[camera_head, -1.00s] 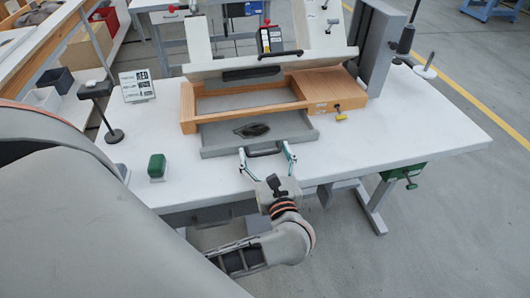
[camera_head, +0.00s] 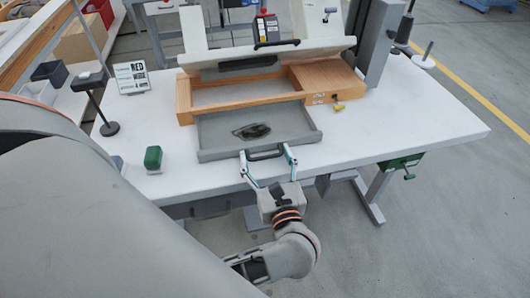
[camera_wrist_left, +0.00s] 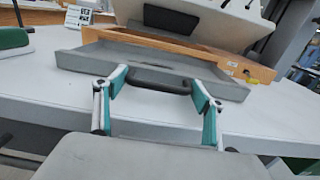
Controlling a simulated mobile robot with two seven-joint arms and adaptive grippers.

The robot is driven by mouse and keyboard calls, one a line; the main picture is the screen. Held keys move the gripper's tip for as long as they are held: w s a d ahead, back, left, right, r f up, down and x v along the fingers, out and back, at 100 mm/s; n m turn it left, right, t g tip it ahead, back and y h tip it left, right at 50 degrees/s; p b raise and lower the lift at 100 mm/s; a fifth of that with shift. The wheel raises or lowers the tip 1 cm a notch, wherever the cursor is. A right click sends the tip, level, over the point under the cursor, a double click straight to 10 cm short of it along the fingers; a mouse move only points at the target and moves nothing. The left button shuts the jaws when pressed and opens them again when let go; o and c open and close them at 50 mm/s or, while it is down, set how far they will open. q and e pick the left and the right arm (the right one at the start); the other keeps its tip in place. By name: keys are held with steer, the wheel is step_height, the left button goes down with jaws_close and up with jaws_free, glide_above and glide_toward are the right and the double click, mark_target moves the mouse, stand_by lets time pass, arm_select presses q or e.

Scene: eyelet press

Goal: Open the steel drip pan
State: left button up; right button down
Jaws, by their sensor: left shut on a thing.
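The steel drip pan (camera_head: 215,133) is a shallow grey drawer that stands drawn out from under the wooden frame (camera_head: 187,99) of the press. A dark stain (camera_head: 252,131) lies on its floor. Its dark bow handle (camera_head: 265,155) is on the front wall and also shows in the left wrist view (camera_wrist_left: 160,80). My left gripper (camera_head: 267,157) is shut on the handle, with one teal-sided finger at each end of it; the fingers also show in the left wrist view (camera_wrist_left: 160,88). My right gripper is in neither view.
A green-topped block (camera_head: 153,159) stands on the white table (camera_head: 400,125) left of the pan. A dark stand (camera_head: 107,127) and a printed sign (camera_head: 131,78) are farther back left. A yellow knob (camera_head: 339,106) is on the wooden frame's right. The table's right side is clear.

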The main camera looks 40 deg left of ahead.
arm_select(q)
steer(key=o, duration=1.3)
steer(key=shift+d, duration=0.1)
steer(key=shift+c, duration=0.2)
step_height(320, 180, up, 10)
